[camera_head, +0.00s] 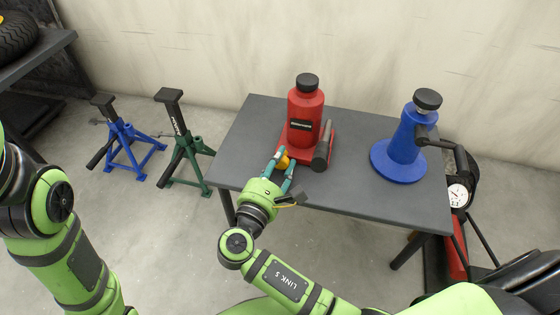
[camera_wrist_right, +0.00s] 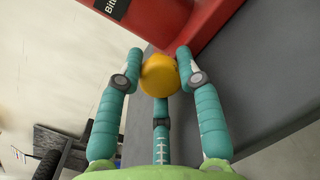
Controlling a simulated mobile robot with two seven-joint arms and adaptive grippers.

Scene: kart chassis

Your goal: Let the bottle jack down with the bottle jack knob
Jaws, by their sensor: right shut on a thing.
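The red bottle jack (camera_head: 306,112) with a black top stands upright on the grey table. Its yellow knob (camera_head: 283,160) is low on the near left side of its base. My right gripper (camera_head: 281,157) is at the knob, with its teal fingers around it. In the right wrist view the yellow knob (camera_wrist_right: 160,74) sits between the fingertips (camera_wrist_right: 160,68), and the gripper is shut on it. The red body of the jack (camera_wrist_right: 180,20) is just beyond. Of my left arm, only green links show at the left of the head view; its gripper is not in view.
A black cylindrical part (camera_head: 323,147) sticks up beside the jack's base, right of my right gripper. A blue jack (camera_head: 404,147) stands at the table's right. Blue (camera_head: 124,137) and green (camera_head: 184,150) stands are on the floor at left. The table's front middle (camera_head: 350,195) is clear.

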